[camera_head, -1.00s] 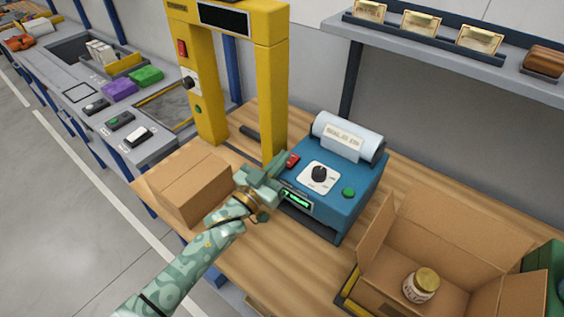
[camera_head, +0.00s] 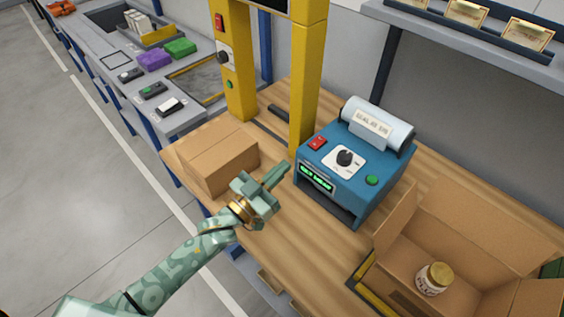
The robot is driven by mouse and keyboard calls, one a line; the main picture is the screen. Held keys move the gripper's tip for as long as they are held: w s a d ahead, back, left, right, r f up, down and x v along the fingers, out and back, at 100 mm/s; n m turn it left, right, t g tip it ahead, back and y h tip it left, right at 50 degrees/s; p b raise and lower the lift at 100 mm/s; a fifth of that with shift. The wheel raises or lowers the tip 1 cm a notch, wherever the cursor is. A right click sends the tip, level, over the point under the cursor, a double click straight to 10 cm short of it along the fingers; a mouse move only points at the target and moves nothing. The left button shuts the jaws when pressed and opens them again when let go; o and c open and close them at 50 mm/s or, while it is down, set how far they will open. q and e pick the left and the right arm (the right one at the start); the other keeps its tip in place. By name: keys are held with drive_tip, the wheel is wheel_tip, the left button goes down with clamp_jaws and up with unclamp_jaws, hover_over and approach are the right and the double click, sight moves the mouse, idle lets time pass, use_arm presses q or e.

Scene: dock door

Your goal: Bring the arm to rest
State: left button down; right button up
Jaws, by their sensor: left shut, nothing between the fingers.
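My left arm (camera_head: 180,266), patterned in pale green, reaches in from the lower left over the wooden bench. My left gripper (camera_head: 277,178) is shut and empty. It is held in front of the blue machine, apart from it, and to the right of the closed cardboard box (camera_head: 217,158). My right gripper is not in view.
The blue label machine (camera_head: 352,170) with a roll on top stands on the bench (camera_head: 290,235). A yellow frame (camera_head: 306,85) stands behind the gripper. An open carton (camera_head: 462,227) holding a jar (camera_head: 433,279) is at the right. Grey floor lies left.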

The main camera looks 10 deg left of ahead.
use_arm(q)
drive_tip(key=s+a+f+g+y, duration=0.3)
drive_tip(key=s+a+g+y, duration=0.7)
drive_tip(key=s+a+y, duration=0.9)
drive_tip(key=s+d+f+g+h+b, duration=0.1)
drive_tip(key=s+f+g+h, duration=0.2)
drive_tip(key=f, duration=1.2)
drive_tip(key=s+d+f+h+b, duration=0.1)
drive_tip(key=s+f+h, duration=0.25)
drive_tip(key=f, duration=1.15)
drive_tip(key=s+f+n+g+b, duration=0.1)
drive_tip(key=s+f+n+g, duration=0.1)
drive_tip(key=s+f, duration=1.3)
drive_tip(key=s+n, duration=0.1)
drive_tip(key=s, duration=0.3)
drive_tip(key=shift+a+n+g, duration=0.3)
drive_tip(key=shift+a, duration=0.1)
